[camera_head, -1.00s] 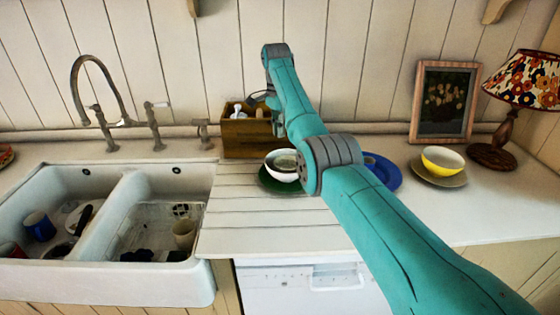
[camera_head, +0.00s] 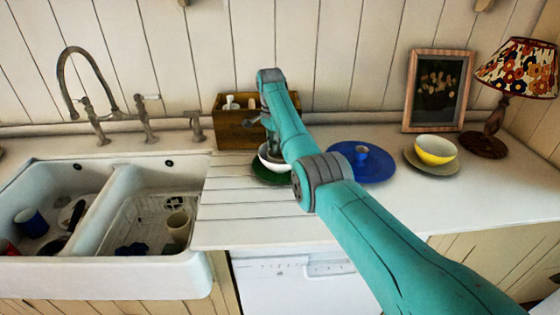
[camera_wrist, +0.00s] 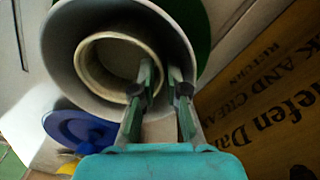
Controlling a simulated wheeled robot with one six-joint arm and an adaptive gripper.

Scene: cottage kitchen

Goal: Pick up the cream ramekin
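The cream ramekin (camera_wrist: 83,66) sits inside a larger white bowl (camera_wrist: 62,72) in the wrist view. The bowl stands on a green plate (camera_wrist: 200,20); in the head view the bowl (camera_head: 268,163) and green plate (camera_head: 263,176) show beside my arm, and the ramekin cannot be made out there. My gripper (camera_wrist: 164,76) is open at the ramekin's right side in the wrist view. One finger overlaps the ramekin's opening, the other lies over the bowl beyond its rim. Whether either finger touches the ramekin cannot be told.
A wooden box (camera_head: 232,127) with lettering stands close behind the bowl. A blue plate (camera_head: 378,169) with a small blue item lies to the right, then a yellow bowl (camera_head: 436,150), lamp (camera_head: 500,110) and picture frame (camera_head: 408,92). The double sink (camera_head: 100,265) is at left.

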